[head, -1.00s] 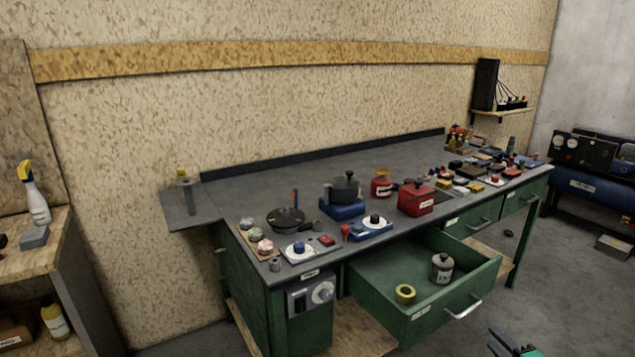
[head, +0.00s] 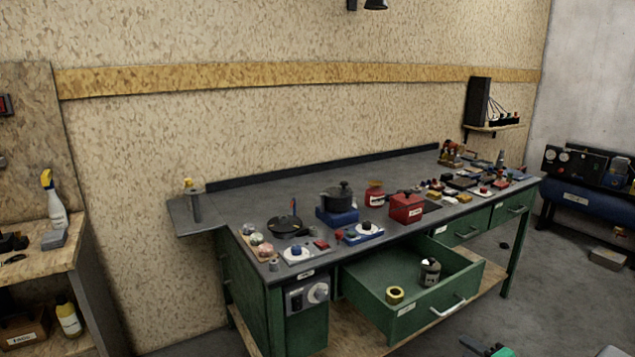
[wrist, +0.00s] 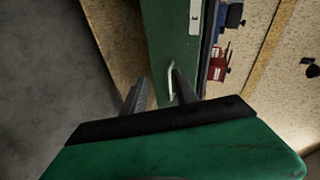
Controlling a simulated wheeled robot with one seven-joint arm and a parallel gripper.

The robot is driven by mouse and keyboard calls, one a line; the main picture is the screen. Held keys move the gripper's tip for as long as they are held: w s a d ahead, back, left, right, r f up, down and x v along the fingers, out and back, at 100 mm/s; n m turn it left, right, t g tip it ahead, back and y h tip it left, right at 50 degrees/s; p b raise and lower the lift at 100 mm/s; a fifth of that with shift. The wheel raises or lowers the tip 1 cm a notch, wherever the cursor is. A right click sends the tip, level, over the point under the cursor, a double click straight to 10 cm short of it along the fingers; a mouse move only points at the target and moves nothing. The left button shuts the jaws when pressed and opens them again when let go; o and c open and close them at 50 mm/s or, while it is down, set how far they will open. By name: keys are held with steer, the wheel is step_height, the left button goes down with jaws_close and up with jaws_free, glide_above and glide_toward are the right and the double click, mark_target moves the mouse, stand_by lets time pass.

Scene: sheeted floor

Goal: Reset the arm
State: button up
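My gripper (head: 487,346) shows at the bottom edge of the head view, in front of the workbench and apart from it. In the wrist view its two dark fingers (wrist: 160,88) stand apart with nothing between them; it is open and empty. Beyond the fingers is the front of the pulled-out green drawer (head: 425,312) with its pale handle (wrist: 171,82). The handle (head: 447,307) also shows in the head view. A grey canister (head: 429,272) and a yellow ring (head: 395,295) are in the drawer. Most of my arm is out of view.
The green workbench (head: 270,200) carries pots, a red box (head: 406,208) and many small parts. A wooden shelf unit (head: 50,262) with a spray bottle (head: 55,205) stands at left. A blue unit (head: 580,197) stands at right. The grey floor (head: 540,290) between is mostly open.

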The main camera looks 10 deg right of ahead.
steer(key=w+a+r+n+g+y+p, duration=0.1)
steer(key=a+r+n+g+p, duration=0.35)
steer(key=a, duration=0.85)
steer(key=w+a+r+n+g+y+p, duration=0.1)
steer(key=a+r+n+g, duration=0.45)
steer(key=a, duration=0.85)
steer(key=s+a+r+n+h+p, duration=0.1)
steer(key=s+a+r+n, duration=0.1)
steer(key=s+a+r, duration=0.2)
steer(key=s+a+r+n+h+p, duration=0.1)
steer(key=s+a+r, duration=0.3)
steer(key=s, duration=0.7)
steer(key=shift+s+a+r+n+g+h, duration=0.15)
steer(key=shift+s+a+n+g+h, duration=0.2)
steer(key=shift+a+n+h, duration=0.4)
